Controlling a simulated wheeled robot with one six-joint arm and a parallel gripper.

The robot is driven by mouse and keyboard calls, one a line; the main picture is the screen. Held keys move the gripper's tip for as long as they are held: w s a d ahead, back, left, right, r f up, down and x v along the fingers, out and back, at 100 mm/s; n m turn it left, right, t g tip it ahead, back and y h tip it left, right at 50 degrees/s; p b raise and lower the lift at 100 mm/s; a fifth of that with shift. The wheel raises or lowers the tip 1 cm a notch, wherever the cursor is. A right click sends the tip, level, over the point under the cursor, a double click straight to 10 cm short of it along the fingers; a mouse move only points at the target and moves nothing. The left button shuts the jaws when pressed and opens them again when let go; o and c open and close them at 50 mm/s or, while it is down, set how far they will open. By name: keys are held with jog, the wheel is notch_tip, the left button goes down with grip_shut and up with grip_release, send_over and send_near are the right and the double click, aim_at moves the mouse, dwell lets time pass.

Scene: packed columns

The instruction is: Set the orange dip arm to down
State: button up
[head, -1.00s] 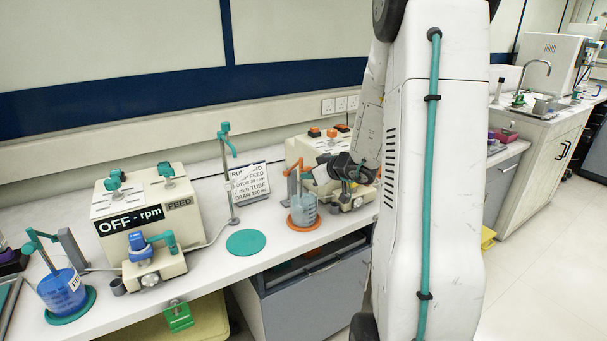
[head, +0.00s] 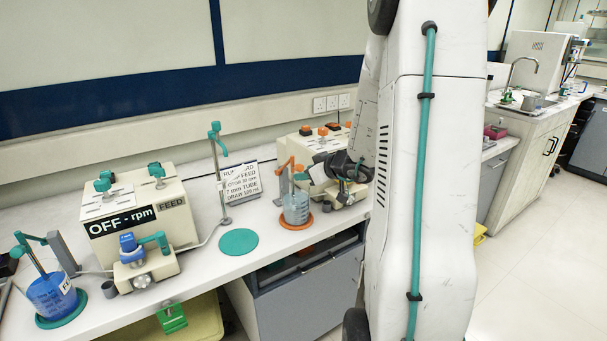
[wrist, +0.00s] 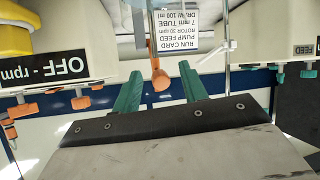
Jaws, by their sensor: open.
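The orange dip arm (head: 286,167) stands by a clear beaker (head: 296,208) on an orange disc (head: 297,222) in the head view. I cannot tell whether its tube reaches into the beaker. My gripper (head: 304,177) is beside the dip arm, partly hidden by my own arm. In the wrist view, my gripper (wrist: 160,88) is open with two teal fingers apart. The rounded end of the orange dip arm (wrist: 159,78) shows between the fingers; contact is not clear.
A run card (head: 239,186) and a tall teal-topped stand (head: 222,180) are left of the dip arm. The orange-knobbed pump (head: 312,145) is close behind my gripper. A teal disc (head: 238,242) lies bare. The OFF-rpm pump (head: 135,215) and blue beaker (head: 50,295) are further left.

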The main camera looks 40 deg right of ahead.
jog(key=shift+v, duration=2.75)
